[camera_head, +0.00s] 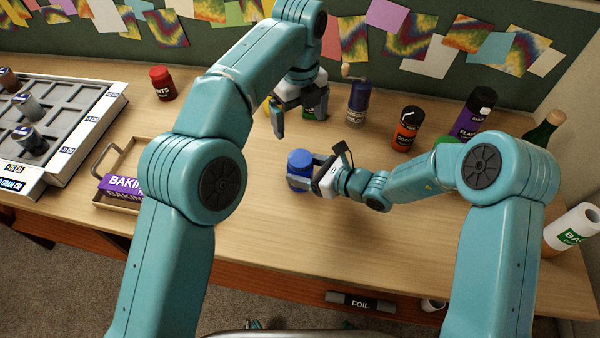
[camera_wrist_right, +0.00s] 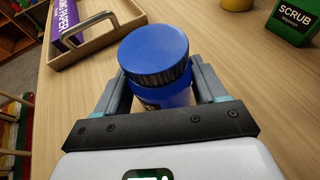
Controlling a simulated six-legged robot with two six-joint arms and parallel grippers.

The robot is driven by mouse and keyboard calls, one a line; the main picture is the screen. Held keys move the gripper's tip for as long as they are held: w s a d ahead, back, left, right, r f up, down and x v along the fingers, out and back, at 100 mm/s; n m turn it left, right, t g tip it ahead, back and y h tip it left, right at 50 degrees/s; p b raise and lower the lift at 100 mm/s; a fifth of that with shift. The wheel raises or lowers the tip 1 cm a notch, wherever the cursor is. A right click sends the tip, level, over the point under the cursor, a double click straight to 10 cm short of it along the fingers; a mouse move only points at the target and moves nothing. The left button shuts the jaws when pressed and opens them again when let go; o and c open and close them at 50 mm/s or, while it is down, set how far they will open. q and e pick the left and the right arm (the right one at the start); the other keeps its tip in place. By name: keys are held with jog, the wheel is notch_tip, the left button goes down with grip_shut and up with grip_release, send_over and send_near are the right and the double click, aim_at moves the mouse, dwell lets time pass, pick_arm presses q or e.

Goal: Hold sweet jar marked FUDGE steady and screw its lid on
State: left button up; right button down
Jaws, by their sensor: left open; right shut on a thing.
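A blue jar (camera_head: 296,184) stands on the table in front of me, with a blue lid (camera_head: 300,158) on its top. In the right wrist view the lid (camera_wrist_right: 153,50) has a dark ribbed rim and sits over the blue jar body (camera_wrist_right: 168,97). Whether it is screwed tight I cannot tell. The marking on the jar is not readable. My right gripper (camera_head: 303,175) is shut around the jar's body from the right, below the lid. My left gripper (camera_head: 298,116) is open, points down and is empty, behind and above the jar, apart from the lid.
A wooden tray (camera_head: 121,160) with a purple baking box (camera_head: 122,187) lies to the left. A red jar (camera_head: 162,84), a grinder (camera_head: 358,100), an orange jar (camera_head: 406,130) and a purple bottle (camera_head: 471,115) stand behind. A green SCRUB box (camera_wrist_right: 292,22) is nearby. The table's front is clear.

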grip_release()
jog(key=b+v, duration=0.1)
jog(key=v, duration=1.5)
jog(key=shift+d, duration=0.15)
jog(key=shift+s, duration=0.1)
